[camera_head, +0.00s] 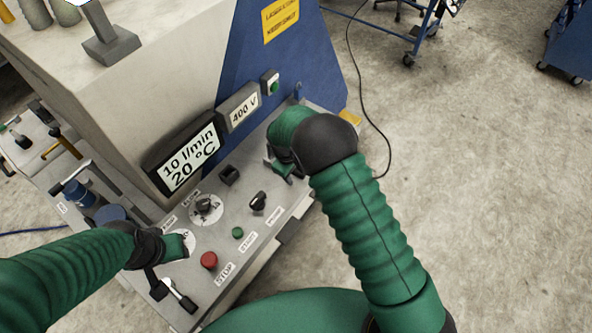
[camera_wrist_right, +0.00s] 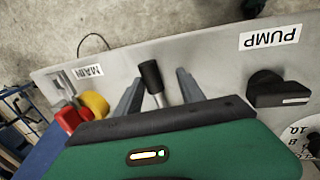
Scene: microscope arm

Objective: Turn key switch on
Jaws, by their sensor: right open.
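A black-handled part on a thin metal stem (camera_wrist_right: 151,77), seemingly the key switch, stands up from the grey panel in the right wrist view. My right gripper (camera_wrist_right: 158,90) is open, with one finger on each side of this part. I cannot tell whether either finger touches it. In the head view my right gripper (camera_head: 280,169) is over the right end of the panel, and the arm and wrist hide the key there. My left gripper (camera_head: 168,288) is low over the panel's near left part; its finger opening is unclear.
The panel holds a black PUMP knob (camera_wrist_right: 275,90), a red-and-yellow MAIN switch (camera_wrist_right: 88,107), a red STOP button (camera_head: 209,260) and a green START button (camera_head: 238,233). Display boxes (camera_head: 183,156) stand behind. Bare floor (camera_head: 470,180) lies to the right.

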